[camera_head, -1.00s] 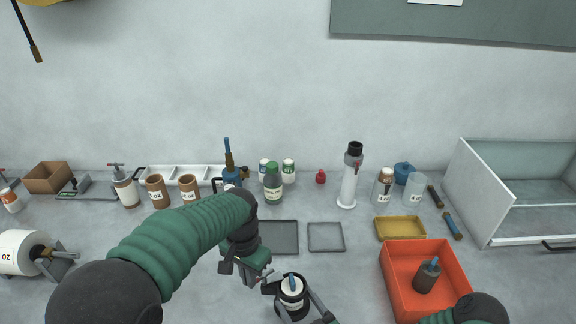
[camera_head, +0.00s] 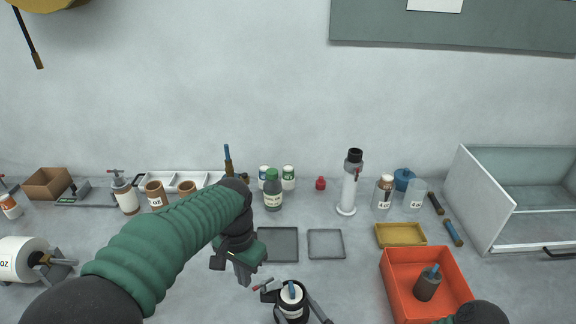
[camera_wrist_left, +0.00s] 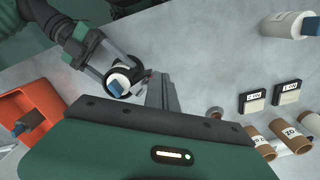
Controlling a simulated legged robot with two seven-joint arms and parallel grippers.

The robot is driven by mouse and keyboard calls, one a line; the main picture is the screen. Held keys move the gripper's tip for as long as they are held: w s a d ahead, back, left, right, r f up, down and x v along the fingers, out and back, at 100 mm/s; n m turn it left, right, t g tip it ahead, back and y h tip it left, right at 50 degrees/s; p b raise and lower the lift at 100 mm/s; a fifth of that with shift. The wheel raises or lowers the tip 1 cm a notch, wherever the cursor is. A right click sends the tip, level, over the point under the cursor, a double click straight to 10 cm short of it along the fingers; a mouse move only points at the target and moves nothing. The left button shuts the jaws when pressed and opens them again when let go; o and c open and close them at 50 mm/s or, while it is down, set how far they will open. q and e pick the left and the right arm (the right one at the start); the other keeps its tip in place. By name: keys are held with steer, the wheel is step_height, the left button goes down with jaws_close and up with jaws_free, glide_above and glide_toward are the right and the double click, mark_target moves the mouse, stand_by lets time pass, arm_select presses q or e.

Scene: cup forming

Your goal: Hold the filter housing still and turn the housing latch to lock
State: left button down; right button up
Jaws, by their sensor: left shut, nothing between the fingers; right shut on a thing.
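The filter housing (camera_head: 291,309) is a dark upright cylinder with a white band and a blue piece on top, at the bottom middle of the head view. It also shows in the left wrist view (camera_wrist_left: 118,84). My right gripper (camera_wrist_left: 117,78) is shut on it, its dark fingers around its sides. A small lever with a red tip (camera_head: 263,285), apparently the housing latch, sticks out at the housing's left. My left gripper (camera_head: 244,274) is shut and empty, up and left of the lever; its fingers (camera_wrist_left: 161,92) point beside the housing. Whether they touch the lever cannot be told.
An orange bin (camera_head: 396,290) with a dark cylinder (camera_head: 428,283) stands right of the housing. Two grey trays (camera_head: 326,243) and a yellow tray (camera_head: 400,235) lie behind. Bottles and jars line the wall. The counter between trays and housing is clear.

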mark_target(269, 287)
arm_select(q)
steer(key=shift+r, duration=0.85)
steer(key=s+d+f, duration=0.1)
steer(key=d+f, duration=0.2)
steer(key=f, duration=0.3)
steer(key=shift+s+d, duration=0.15)
steer(key=shift+s, duration=0.05)
steer(key=shift+w+d, duration=0.1)
steer(key=shift+w, duration=0.5)
stand_by(0.6)
steer(key=shift+w+a, duration=0.1)
steer(key=shift+a, duration=0.3)
